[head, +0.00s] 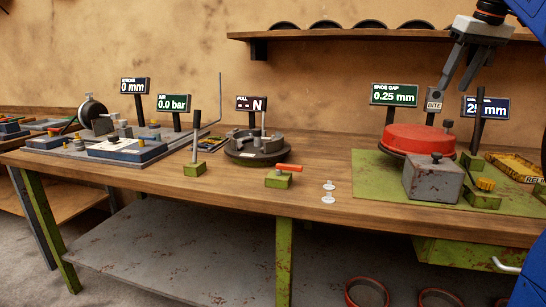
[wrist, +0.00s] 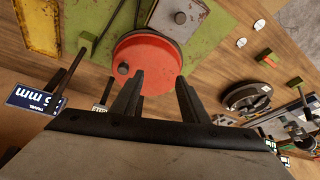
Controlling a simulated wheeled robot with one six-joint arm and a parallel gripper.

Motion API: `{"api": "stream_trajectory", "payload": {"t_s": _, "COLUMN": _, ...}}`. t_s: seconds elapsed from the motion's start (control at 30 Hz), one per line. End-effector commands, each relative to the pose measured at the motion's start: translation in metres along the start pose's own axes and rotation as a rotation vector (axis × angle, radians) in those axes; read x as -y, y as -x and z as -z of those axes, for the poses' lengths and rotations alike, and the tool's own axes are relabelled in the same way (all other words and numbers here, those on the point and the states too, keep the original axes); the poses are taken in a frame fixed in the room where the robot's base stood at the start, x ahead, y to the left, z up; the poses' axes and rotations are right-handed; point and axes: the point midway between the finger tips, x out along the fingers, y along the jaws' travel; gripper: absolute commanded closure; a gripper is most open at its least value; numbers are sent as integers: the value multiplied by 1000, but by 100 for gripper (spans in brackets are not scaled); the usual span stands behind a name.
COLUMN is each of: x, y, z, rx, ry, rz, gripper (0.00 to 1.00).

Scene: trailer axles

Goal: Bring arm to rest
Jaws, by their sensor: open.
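My gripper (head: 456,86) is raised at the upper right of the head view, its fingers pointing down above the green mat. In the wrist view my gripper (wrist: 160,77) has its two fingers apart with nothing between them. Below it is a red drum (head: 418,138), which also shows in the wrist view (wrist: 146,58). The fingers look clear of the drum, with a gap of air in the head view. Part of the arm is cut off by the frame's right edge.
A grey block (head: 433,181) stands in front of the drum on the green mat (head: 372,182). Sign posts, such as the 0.25 mm sign (head: 395,94), rise near the gripper. A shelf (head: 350,35) runs along the wall behind. A round chuck-like fixture (head: 257,149) stands mid-bench.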

Motion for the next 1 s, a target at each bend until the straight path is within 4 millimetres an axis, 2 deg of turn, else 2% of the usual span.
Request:
{"api": "stream_trajectory", "payload": {"t_s": 0.03, "x": 15, "y": -5, "z": -11, "rx": 0, "ry": -4, "rz": 0, "gripper": 59}}
{"api": "stream_trajectory", "payload": {"t_s": 0.1, "x": 30, "y": -15, "z": -26, "rx": 3, "ry": -14, "rz": -3, "gripper": 59}}
{"api": "stream_trajectory", "payload": {"t_s": 0.27, "x": 65, "y": -40, "z": -64, "rx": 3, "ry": -34, "rz": -10, "gripper": 59}}
{"api": "stream_trajectory", "payload": {"t_s": 0.47, "x": 104, "y": -78, "z": -122, "rx": 2, "ry": -53, "rz": -21, "gripper": 59}}
{"api": "stream_trajectory", "payload": {"t_s": 0.77, "x": 153, "y": -147, "z": -228, "rx": -2, "ry": -69, "rz": -37, "gripper": 59}}
{"api": "stream_trajectory", "payload": {"t_s": 1.0, "x": 181, "y": -212, "z": -323, "rx": -11, "ry": -70, "rz": -47, "gripper": 59}}
